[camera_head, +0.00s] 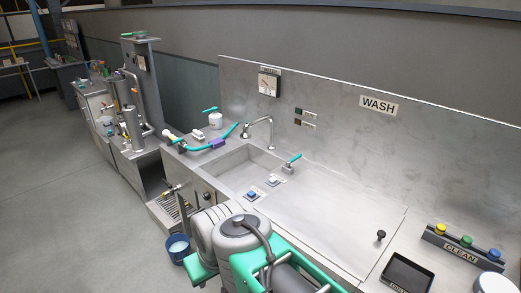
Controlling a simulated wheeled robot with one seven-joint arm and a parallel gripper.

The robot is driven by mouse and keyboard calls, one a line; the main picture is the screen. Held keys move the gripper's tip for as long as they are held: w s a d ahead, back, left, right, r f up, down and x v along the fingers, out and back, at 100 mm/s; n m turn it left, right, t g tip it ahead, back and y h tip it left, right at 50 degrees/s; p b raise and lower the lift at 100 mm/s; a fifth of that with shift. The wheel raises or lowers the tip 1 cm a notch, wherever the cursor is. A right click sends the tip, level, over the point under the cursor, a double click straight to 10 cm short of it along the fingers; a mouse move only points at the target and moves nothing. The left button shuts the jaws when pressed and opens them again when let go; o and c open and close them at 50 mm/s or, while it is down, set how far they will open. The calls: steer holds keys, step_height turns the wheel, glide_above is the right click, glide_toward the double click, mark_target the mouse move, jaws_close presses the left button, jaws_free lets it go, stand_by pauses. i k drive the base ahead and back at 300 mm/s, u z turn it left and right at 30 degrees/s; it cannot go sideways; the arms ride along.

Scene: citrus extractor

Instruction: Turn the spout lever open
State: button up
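Several candidates for the spout lever show, and I cannot tell which one it is. A teal lever (293,159) stands on a small grey base at the right rim of the sink. Another teal lever (210,109) sits above a white canister behind the sink's left end. A small tap-like fitting with a yellowish tip (167,193) is low at the front left of the counter. My grey and teal arm fills the bottom middle. My gripper is not visible, so its opening and contact are hidden.
A blue bucket (178,248) stands on the floor, left of my arm. The floor at left is clear.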

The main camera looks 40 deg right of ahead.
mark_target(288, 163)
steer(key=u, duration=0.05)
steer(key=i, duration=0.8)
steer(key=z, duration=0.9)
steer(key=i, duration=0.65)
steer(key=z, duration=0.65)
